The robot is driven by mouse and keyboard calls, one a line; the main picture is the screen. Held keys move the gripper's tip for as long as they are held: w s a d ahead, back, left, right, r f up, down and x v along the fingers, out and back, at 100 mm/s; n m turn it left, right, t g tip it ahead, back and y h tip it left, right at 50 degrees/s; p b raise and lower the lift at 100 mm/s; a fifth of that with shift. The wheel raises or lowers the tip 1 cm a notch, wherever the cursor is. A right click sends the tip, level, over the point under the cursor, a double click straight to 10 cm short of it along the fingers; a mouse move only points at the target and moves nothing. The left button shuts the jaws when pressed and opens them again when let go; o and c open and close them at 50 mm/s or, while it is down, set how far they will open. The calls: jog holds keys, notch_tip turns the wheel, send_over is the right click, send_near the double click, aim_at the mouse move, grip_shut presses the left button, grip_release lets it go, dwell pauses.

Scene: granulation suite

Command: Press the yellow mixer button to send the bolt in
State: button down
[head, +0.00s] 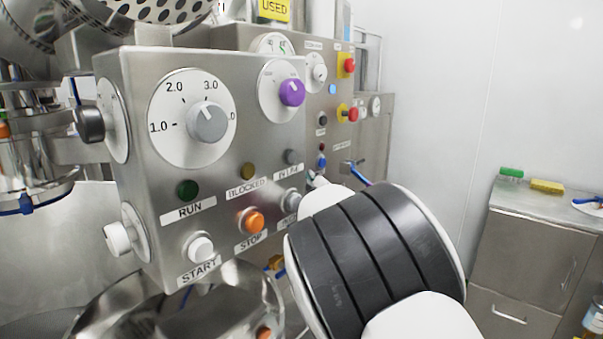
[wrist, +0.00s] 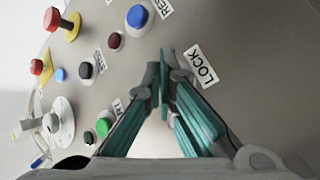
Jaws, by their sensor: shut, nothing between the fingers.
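My gripper (wrist: 163,62) is shut and empty in the wrist view, with its teal fingers pointing at a grey control panel (wrist: 225,45). The fingertips are beside the LOCK label (wrist: 200,66) and cover the spot to its left; I cannot tell whether they touch the panel. In the head view my dark-banded arm hides the gripper. I cannot clearly make out a plain yellow mixer button in either view. The nearer control box (head: 135,75) carries a dull yellow lamp (head: 247,171) above the BLOCKED label and an orange button (head: 251,221) by the STOP label. The bolt is not identifiable.
Around the fingers in the wrist view are a green button (wrist: 104,127), a dark red one (wrist: 115,40) and a blue one (wrist: 137,16). A red mushroom button (wrist: 52,19) stands on a yellow base farther left. A steel cabinet (head: 525,255) stands at right in the head view.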

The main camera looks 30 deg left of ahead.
jog(key=shift+w+d, duration=0.1)
jog(key=shift+d, duration=0.05)
jog(key=shift+d+f, duration=0.1)
jog(key=shift+d, duration=2.45)
